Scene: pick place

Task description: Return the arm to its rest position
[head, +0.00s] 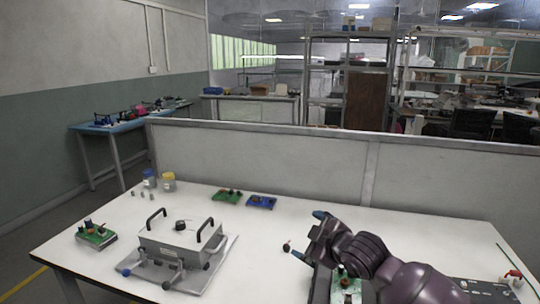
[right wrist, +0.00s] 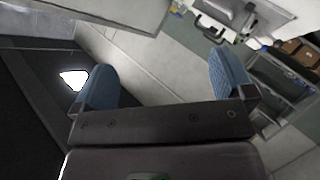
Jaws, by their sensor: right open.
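My right arm comes in from the lower right of the head view, over the right part of the white table (head: 290,225). Its gripper (head: 305,235) has blue fingertips, which also show wide apart in the right wrist view (right wrist: 160,85). The jaws are open with nothing between them. A green circuit board (head: 346,288) stands close beside and partly behind the forearm, near the table's front. My left gripper is not in view.
A metal box fixture (head: 180,245) with black handles stands on the left half of the table. Green boards (head: 96,234) (head: 226,197), a blue board (head: 261,202) and two jars (head: 168,182) lie around it. A grey partition (head: 260,155) borders the back edge.

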